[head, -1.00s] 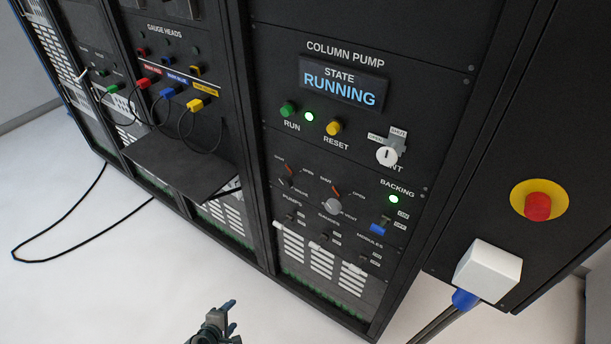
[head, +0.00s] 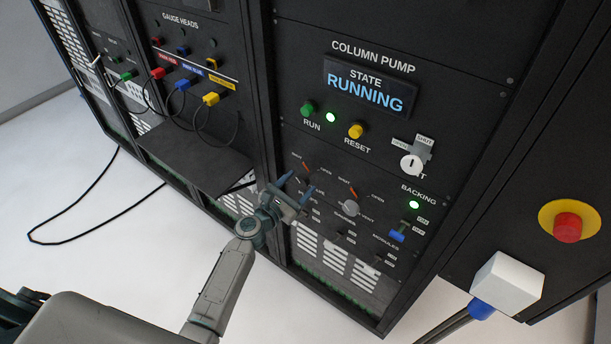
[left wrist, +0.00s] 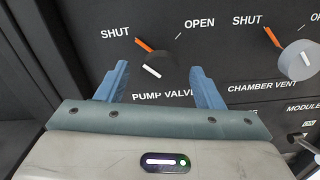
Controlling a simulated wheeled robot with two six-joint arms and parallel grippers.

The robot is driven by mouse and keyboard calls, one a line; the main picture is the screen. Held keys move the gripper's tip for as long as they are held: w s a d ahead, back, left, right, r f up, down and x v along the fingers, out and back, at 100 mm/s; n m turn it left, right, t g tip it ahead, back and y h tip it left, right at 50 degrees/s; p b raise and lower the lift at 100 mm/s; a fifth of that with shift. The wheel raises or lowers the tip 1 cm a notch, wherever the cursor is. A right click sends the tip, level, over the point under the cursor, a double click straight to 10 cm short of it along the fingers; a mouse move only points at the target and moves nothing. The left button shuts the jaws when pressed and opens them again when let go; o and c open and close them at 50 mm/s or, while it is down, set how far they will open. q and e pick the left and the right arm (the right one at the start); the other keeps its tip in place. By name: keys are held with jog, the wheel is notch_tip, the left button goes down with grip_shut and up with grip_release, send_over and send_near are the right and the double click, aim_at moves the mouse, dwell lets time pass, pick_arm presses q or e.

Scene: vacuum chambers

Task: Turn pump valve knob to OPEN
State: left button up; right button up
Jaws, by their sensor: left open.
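The pump valve knob (left wrist: 160,64) is dark, with a white mark, on the black panel above the PUMP VALVE label in the left wrist view. An orange pointer extends from it up and left toward SHUT; OPEN is up and right. In the head view the knob (head: 308,178) is small and partly hidden by my gripper. My left gripper (head: 296,186) is open at the panel, its blue fingers on either side of the knob. In the left wrist view the open fingers (left wrist: 160,68) frame the knob, apparently without touching it. My right gripper is not in view.
The grey chamber vent knob (left wrist: 300,60) is just right of the pump valve. A dark shelf (head: 190,158) juts out left of my gripper, with cables above it. A red emergency button (head: 567,228) and a white box (head: 507,280) are at the right.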

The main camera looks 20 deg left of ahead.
aim_at(300, 183)
pick_arm(q)
jog(key=x, duration=0.3)
jog(key=shift+w+d, duration=0.1)
jog(key=shift+w, duration=0.1)
jog(key=c, duration=1)
jog(key=shift+o, duration=0.2)
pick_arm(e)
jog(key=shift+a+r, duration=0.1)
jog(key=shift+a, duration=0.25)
